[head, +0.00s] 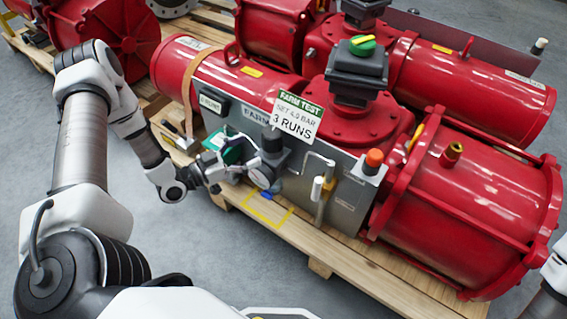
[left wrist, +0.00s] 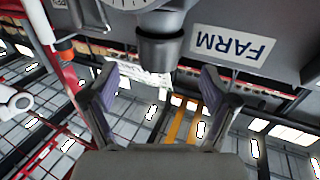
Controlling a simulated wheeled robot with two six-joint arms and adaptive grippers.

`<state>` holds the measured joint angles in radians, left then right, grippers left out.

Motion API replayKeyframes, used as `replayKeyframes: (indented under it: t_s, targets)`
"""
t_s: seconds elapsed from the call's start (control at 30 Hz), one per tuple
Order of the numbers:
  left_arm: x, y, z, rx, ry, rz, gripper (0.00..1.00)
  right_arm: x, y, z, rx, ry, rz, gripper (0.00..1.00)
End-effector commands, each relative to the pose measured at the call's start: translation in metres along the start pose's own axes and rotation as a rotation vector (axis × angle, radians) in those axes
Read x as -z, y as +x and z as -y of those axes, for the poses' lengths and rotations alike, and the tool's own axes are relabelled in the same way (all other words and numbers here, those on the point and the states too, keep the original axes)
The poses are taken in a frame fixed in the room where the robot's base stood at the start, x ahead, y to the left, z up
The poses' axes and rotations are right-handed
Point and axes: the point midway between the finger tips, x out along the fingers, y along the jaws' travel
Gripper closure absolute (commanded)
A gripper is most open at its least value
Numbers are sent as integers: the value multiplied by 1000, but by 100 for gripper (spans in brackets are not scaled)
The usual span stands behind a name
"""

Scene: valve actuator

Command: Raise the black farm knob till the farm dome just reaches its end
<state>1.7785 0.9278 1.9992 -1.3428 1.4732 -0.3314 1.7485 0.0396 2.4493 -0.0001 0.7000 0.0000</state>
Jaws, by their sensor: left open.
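The black farm knob (head: 272,139) tops a regulator with a round gauge (head: 262,178) on the grey FARM panel (head: 345,200). In the left wrist view the black knob (left wrist: 160,48) hangs upside down, just beyond and between the fingertips. My left gripper (head: 236,174) is beside the regulator, to its left; its open fingers (left wrist: 160,85) hold nothing. The dome, yellow and green (head: 362,45), sits on a black box (head: 356,75) above the red actuator. My right gripper is out of view.
A FARM TEST tag (head: 298,116) reads "3 RUNS" and stands close behind the knob. An orange-capped button (head: 373,160) and a white-handled lever (head: 317,188) are to the right. The wooden pallet (head: 350,262) lies below; grey floor is clear in front.

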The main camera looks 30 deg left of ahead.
Motion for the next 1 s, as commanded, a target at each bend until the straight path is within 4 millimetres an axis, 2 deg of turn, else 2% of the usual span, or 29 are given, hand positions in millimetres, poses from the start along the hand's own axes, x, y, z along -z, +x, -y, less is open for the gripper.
replayKeyframes:
  t_s: [0.03, 0.17, 0.5, 0.63, 0.8, 0.83, 1.0]
  targets:
    - [-8, 0, 1, 2, 0, -2, 14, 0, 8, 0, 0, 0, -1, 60]
    - [-5, 11, 0, -3, 1, -1, 14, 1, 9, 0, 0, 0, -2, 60]
    - [-6, 71, -1, -4, 1, 1, 14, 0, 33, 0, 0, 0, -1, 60]
    - [-4, 79, -1, -2, -1, 1, 14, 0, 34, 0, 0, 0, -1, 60]
    - [-3, 79, -1, -1, -2, 2, 14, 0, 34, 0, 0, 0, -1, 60]
    - [-3, 79, -1, -1, -2, 2, 18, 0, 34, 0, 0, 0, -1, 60]
    - [-3, 79, -1, -1, -2, 2, 75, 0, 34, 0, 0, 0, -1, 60]
